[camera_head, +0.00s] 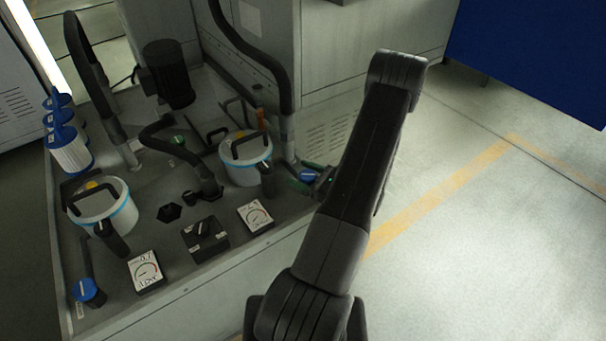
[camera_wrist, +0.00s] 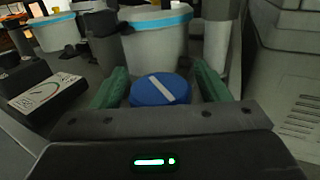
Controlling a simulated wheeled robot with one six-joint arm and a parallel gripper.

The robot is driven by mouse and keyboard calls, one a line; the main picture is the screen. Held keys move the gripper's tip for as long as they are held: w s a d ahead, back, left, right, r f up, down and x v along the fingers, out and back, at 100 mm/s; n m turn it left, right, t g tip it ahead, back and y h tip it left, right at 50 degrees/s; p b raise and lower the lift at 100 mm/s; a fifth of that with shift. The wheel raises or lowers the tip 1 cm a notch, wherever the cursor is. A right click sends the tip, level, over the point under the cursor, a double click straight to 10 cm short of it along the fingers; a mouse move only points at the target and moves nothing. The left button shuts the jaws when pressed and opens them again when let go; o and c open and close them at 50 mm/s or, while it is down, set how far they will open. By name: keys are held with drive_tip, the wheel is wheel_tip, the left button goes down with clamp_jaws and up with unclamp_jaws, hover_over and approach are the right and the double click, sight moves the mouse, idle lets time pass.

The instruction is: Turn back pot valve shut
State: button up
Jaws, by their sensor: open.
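The back pot valve is a round blue knob with a white bar on top, seen in the wrist view (camera_wrist: 160,90) and beside the back pot in the head view (camera_head: 308,175). The bar lies slanted, from upper left to lower right in the wrist view. My gripper (camera_wrist: 159,80) is open, with one green finger on each side of the knob. I cannot tell whether the fingers touch it. The back pot (camera_head: 244,170), white with a blue band and dark handle, stands just beyond the knob. My arm hides part of the area right of the valve.
The front pot (camera_head: 103,218) has its own blue valve (camera_head: 88,292). Dial gauges (camera_head: 255,216) (camera_head: 146,272) and a black switch box (camera_head: 205,238) sit along the near edge. A pale pipe (camera_wrist: 218,40) stands close by the right finger. Open floor lies right.

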drive_tip(key=c, duration=1)
drive_tip(key=shift+m+t+h+b, duration=0.3)
drive_tip(key=shift+t, duration=0.1)
drive_tip(key=m+t+h+b, duration=0.2)
drive_tip(key=t, duration=0.1)
drive_tip(key=shift+w+d+f+m+b, duration=0.1)
drive_tip(key=shift+d+f+m+b, duration=0.1)
drive_tip(key=shift+m+b, duration=0.1)
drive_tip(key=m+t+h+b, duration=0.1)
drive_tip(key=h+b, duration=0.1)
drive_tip(key=m+t+h+b, duration=0.1)
drive_tip(key=m+t+h, duration=0.1)
drive_tip(key=shift+w+d+f+h+b, duration=0.1)
drive_tip(key=shift+w+h+b, duration=0.05)
drive_tip(key=shift+h+b, duration=0.25)
drive_tip(key=m+h+b, duration=0.1)
drive_tip(key=m+t+h+b, duration=0.1)
drive_tip(key=h, duration=0.1)
drive_tip(key=m+t+h+b, duration=0.1)
drive_tip(key=shift+w+d+m+h, duration=0.1)
drive_tip(key=shift+d+m+h, duration=0.15)
drive_tip(key=shift+m+h, duration=0.05)
drive_tip(key=shift+r+h+b, duration=0.25)
drive_tip(key=shift+h+b, duration=0.05)
drive_tip(key=shift+b, duration=0.1)
drive_tip(key=shift+d+r+m+h, duration=0.1)
drive_tip(key=shift+m+h, duration=0.2)
drive_tip(key=shift+m, duration=0.1)
